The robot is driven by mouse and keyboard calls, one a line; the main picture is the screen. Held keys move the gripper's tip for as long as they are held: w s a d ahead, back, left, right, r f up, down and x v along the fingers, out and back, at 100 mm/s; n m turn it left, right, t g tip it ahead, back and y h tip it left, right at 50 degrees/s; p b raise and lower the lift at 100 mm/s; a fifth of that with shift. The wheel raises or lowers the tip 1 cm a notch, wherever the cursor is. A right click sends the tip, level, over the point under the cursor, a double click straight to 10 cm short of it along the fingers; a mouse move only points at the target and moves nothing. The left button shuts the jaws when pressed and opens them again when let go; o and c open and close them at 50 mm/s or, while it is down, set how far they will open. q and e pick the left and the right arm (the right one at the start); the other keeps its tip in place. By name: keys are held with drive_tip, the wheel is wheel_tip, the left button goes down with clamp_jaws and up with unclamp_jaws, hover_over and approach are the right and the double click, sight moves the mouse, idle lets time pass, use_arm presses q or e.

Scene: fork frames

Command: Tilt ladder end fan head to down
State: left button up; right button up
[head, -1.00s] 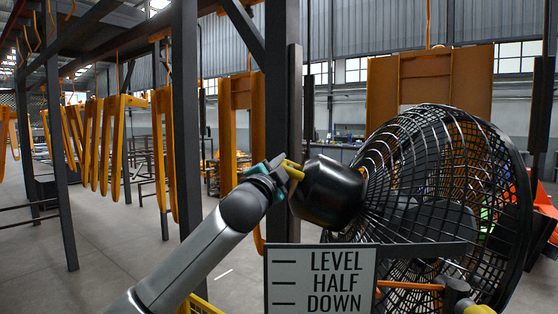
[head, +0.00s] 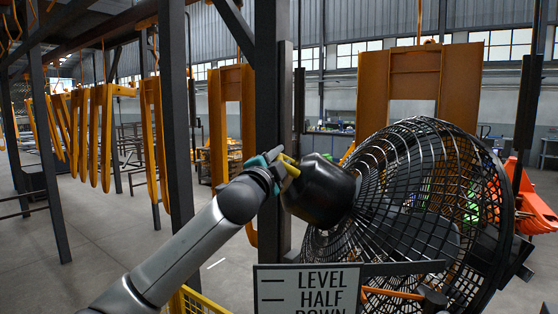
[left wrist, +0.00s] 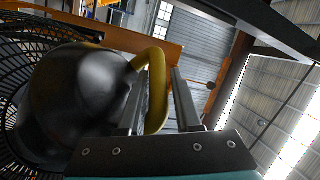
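The fan head (head: 400,190) is a round black wire cage with a dark motor housing (head: 318,191) at its back, facing right. It is tilted, with the housing raised and the cage front leaning downward. A yellow handle (head: 288,163) sits on the back of the housing. My left gripper (head: 277,165) is at this handle. In the left wrist view, the yellow handle (left wrist: 157,92) loops between the two close fingers of my left gripper (left wrist: 163,90), against the left finger. A sign (head: 307,290) reads LEVEL, HALF, DOWN, its lowest line cut off. My right gripper is not in view.
A dark post (head: 270,120) stands right behind my left gripper. A dark bar (head: 405,267) runs right from the sign. Orange frames (head: 225,120) hang behind, and an orange-red object (head: 530,205) is at far right. Open floor (head: 110,230) lies to the left.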

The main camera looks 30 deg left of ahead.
use_arm(q)
drive_tip(key=o, duration=0.3)
drive_tip(key=shift+f, duration=0.1)
drive_tip(key=shift+s, duration=0.1)
drive_tip(key=b+v, duration=0.4)
drive_tip(key=v, duration=1.1)
drive_tip(key=shift+f, duration=0.1)
